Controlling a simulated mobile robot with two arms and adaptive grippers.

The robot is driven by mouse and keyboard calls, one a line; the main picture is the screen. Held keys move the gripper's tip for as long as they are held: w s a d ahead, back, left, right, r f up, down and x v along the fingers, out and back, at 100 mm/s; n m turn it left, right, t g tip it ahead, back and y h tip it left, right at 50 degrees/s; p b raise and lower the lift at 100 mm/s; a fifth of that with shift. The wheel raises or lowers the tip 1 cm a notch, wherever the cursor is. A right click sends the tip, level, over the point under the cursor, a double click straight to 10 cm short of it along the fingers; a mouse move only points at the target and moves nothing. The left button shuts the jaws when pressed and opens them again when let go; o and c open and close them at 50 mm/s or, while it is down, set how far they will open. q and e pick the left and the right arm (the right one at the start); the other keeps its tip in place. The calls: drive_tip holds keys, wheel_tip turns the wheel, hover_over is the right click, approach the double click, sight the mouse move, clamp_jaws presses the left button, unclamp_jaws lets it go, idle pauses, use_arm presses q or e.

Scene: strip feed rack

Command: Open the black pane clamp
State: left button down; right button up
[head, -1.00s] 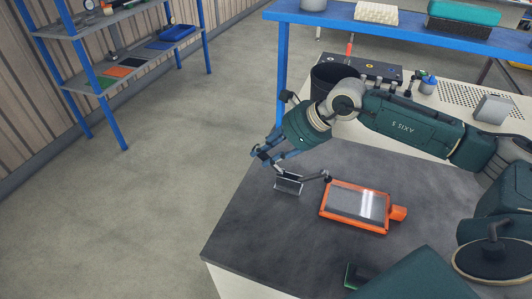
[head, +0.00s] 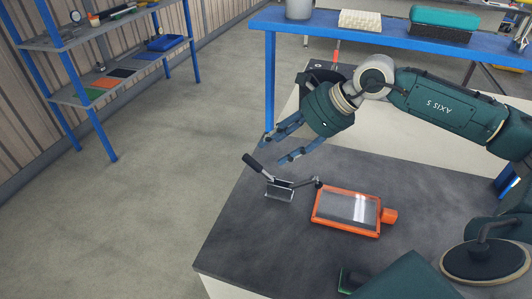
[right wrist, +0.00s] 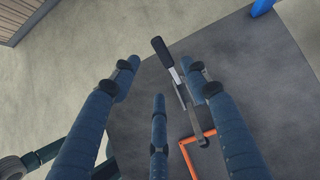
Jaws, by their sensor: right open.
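The black pane clamp (head: 280,190) sits on the dark worktop (head: 235,240), left of the orange frame with a glossy pane (head: 345,209). Its black handle (head: 253,163) slants up and to the left. A thin arm runs from the clamp to a black tip at the frame's upper left corner; I cannot tell if it touches. My right gripper (head: 278,149) is open and empty, just above and behind the clamp. In the right wrist view the handle (right wrist: 161,50) shows between the spread fingers, apart from them as far as I can see. My left gripper is not in view.
A blue bench shelf (head: 400,38) with a grey pot (head: 299,9) and boxes stands at the back. A blue-legged rack (head: 115,82) with coloured plates stands at the left over open floor. The worktop's front left is clear.

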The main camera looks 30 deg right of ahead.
drive_tip(key=shift+v, duration=1.3)
drive_tip(key=shift+w, duration=0.1)
